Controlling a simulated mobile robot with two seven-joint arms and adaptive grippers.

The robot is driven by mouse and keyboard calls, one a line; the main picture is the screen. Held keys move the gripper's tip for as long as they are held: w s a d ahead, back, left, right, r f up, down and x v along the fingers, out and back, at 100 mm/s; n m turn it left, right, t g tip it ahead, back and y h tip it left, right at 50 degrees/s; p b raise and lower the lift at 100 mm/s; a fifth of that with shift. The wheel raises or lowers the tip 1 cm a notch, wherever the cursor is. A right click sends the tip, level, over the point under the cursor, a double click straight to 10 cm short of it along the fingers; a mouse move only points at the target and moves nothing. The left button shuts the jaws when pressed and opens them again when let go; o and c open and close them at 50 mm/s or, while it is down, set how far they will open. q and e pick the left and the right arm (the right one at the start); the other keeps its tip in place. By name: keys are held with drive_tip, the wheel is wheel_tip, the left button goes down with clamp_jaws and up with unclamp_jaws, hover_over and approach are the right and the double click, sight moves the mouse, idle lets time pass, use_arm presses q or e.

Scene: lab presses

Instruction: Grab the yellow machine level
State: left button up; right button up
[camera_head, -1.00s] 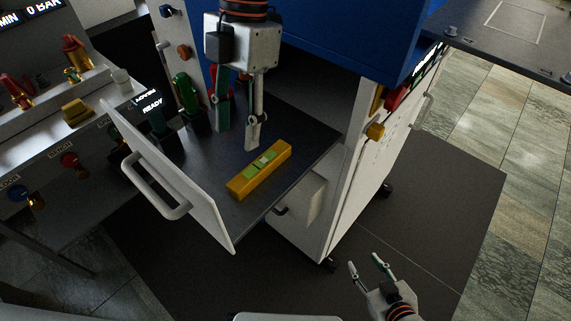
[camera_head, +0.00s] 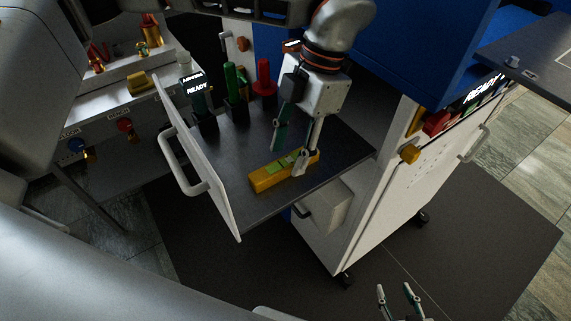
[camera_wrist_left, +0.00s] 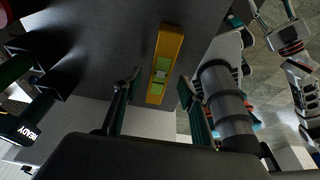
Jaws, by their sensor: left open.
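The yellow level (camera_head: 265,179), with green windows, lies on the dark drawer shelf (camera_head: 240,214). My left gripper (camera_head: 289,150) is open and points down just over the level's right half, with its far fingertip in front of that end in the head view. In the left wrist view the level (camera_wrist_left: 171,42) runs lengthwise between the two spread fingers of the left gripper (camera_wrist_left: 157,85), apart from both. My right gripper (camera_head: 397,290) is open and empty at the bottom edge of the head view, low over the floor.
Green (camera_head: 233,84) and red (camera_head: 263,78) handled tools and a black unit with a READY display (camera_head: 197,88) stand at the back of the shelf. A white front panel with a handle (camera_head: 188,170) bounds its left side. The blue machine (camera_head: 420,45) rises on the right.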

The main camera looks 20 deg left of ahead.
use_arm(q)
drive_tip(key=shift+x, duration=1.1)
clamp_jaws()
drive_tip(key=shift+r, duration=0.15)
